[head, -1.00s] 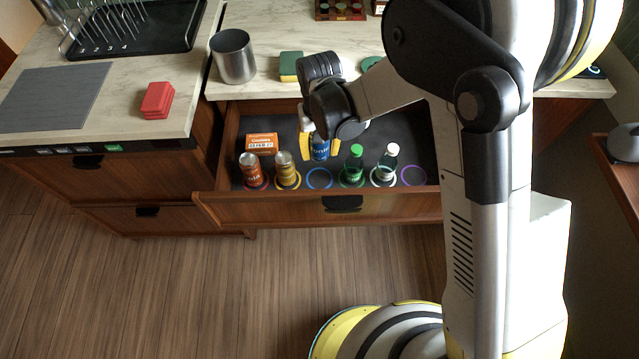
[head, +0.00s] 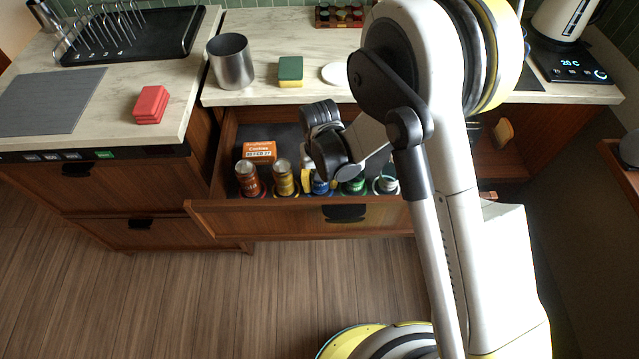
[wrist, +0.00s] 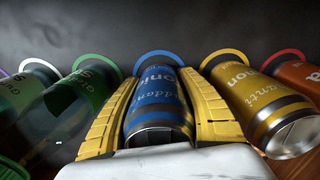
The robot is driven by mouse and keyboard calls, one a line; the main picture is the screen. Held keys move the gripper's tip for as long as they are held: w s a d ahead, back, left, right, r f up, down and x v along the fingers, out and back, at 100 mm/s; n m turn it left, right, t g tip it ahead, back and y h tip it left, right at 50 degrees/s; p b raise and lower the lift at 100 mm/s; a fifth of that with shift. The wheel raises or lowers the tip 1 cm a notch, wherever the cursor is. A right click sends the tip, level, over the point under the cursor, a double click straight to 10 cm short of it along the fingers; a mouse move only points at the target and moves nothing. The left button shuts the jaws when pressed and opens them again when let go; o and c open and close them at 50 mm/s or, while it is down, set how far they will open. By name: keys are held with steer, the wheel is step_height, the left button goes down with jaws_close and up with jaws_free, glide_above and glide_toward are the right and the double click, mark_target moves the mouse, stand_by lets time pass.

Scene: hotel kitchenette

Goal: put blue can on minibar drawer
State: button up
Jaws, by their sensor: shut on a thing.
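The blue can (head: 319,186) is upright in the open minibar drawer (head: 290,218), in line with the other drinks. My gripper (head: 318,178) is shut on it; the can (wrist: 158,100) sits between the yellow fingers in the wrist view. The blue ring (wrist: 158,55) shows around the can's far end. I cannot tell whether the can's base touches the drawer floor. An orange-red can (head: 248,178) and a yellow can (head: 284,178) stand to its left. A green bottle (head: 354,186) and a dark bottle with a white label (head: 387,181) stand to its right.
An orange box (head: 260,151) lies behind the cans in the drawer. On the counter are a metal cup (head: 232,62), a sponge (head: 290,71) and a red stack (head: 150,104). A kettle (head: 562,18) stands at the back right. The floor in front is clear.

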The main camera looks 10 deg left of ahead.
steer(key=shift+f, duration=0.1)
steer(key=o, duration=1.4)
step_height(320, 180, up, 12)
steer(key=p, duration=0.5)
